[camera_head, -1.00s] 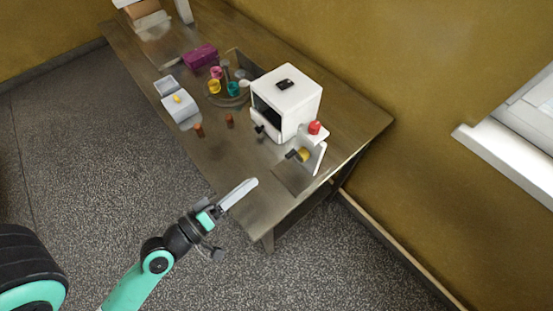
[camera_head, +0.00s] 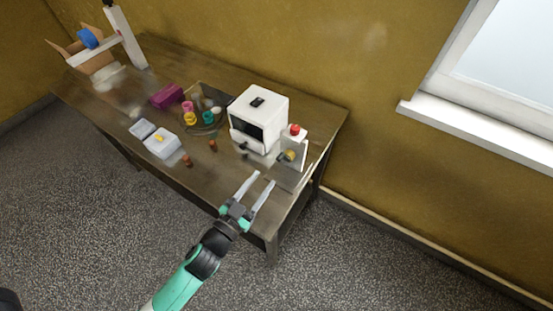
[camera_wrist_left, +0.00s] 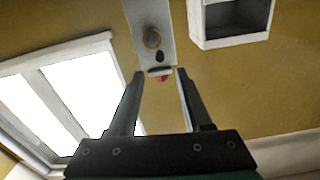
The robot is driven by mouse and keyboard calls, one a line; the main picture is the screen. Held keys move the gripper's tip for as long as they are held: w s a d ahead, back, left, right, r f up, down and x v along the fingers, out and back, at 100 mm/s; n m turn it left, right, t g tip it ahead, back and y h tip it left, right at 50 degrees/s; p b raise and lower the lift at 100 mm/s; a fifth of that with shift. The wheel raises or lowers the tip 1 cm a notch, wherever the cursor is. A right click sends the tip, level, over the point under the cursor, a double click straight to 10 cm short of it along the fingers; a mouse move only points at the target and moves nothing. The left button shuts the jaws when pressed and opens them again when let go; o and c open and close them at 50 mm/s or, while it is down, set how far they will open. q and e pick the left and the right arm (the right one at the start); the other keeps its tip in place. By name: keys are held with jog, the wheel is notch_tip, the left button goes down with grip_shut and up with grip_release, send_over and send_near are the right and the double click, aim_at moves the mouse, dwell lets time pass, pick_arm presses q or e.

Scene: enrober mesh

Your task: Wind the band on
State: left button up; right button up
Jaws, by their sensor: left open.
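A white boxy machine (camera_head: 258,108) with a dark front opening stands near the table's right end; it also shows in the left wrist view (camera_wrist_left: 232,42). Beside it is an upright white plate (camera_head: 300,150) with a red button (camera_head: 294,129) on top and a yellowish round knob (camera_head: 289,155) on its face. The left wrist view shows the plate upside down, with the knob (camera_wrist_left: 152,38) and a dark part below it. My left gripper (camera_head: 263,178) is open and empty, in front of the plate and apart from it. No band can be made out. My right gripper is out of view.
A tray (camera_head: 226,123) of coloured cups, a magenta box (camera_head: 166,96), a pale box with a yellow knob (camera_head: 163,147) and small brown pieces (camera_head: 212,146) are on the table (camera_head: 322,118). A carton and white post stand at the far left. A wall is behind.

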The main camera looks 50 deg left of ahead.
aim_at(278, 160)
pick_arm(q)
jog(key=p+x, duration=0.1)
jog(key=x, duration=0.7)
jog(key=shift+w+a, duration=0.1)
jog(key=shift+w, duration=0.3)
jog(key=shift+c, duration=0.3)
grip_shut()
